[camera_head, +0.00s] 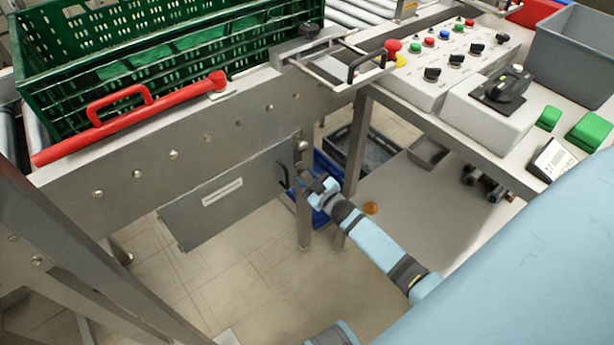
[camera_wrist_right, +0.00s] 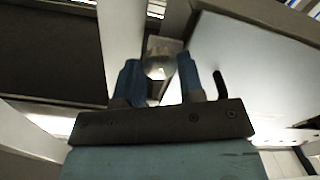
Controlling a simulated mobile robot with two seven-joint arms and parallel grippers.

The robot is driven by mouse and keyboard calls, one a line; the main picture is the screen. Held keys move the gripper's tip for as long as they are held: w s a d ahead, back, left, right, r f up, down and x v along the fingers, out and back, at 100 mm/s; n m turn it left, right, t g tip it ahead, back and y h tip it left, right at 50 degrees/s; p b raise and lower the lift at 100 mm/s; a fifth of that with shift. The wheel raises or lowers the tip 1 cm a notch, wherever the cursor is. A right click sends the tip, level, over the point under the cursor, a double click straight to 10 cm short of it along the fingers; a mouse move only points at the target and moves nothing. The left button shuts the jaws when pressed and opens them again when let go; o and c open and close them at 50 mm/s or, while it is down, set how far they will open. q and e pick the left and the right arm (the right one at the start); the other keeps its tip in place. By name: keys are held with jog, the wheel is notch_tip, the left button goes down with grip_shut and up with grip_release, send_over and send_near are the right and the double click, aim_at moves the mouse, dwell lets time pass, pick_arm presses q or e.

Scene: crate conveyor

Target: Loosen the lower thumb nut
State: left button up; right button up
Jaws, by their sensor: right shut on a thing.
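My right gripper (camera_head: 304,181) is low at the right end of the grey hinged panel (camera_head: 225,195), below the conveyor side rail. A round metal upper thumb nut (camera_head: 302,146) shows on the post just above it. In the right wrist view, my blue right fingers (camera_wrist_right: 158,78) are shut on the sides of a shiny round metal knob, the lower thumb nut (camera_wrist_right: 158,64). In the head view the gripper hides this nut. How far the nut is turned cannot be told. My left gripper is not in view.
A black handle (camera_head: 283,176) sticks out beside my right gripper. Behind it are a blue bin (camera_head: 323,165) and a table leg (camera_head: 357,145). A green crate (camera_head: 50,95) and a red bar (camera_head: 180,102) are above. The floor below the panel is clear.

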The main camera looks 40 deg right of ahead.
jog(key=n, duration=0.5)
jog(key=shift+f+n, duration=0.1)
jog(key=shift+n, duration=0.2)
jog(key=n+b, duration=0.1)
jog(key=n, duration=0.4)
dwell(0.4)
jog(key=o, duration=0.9)
jog(key=s, duration=0.4)
jog(key=s+p, duration=0.1)
jog(key=s, duration=0.4)
jog(key=s+d, duration=0.1)
jog(key=s, duration=0.4)
jog(key=shift+p, duration=0.35)
jog(key=shift+w, duration=0.1)
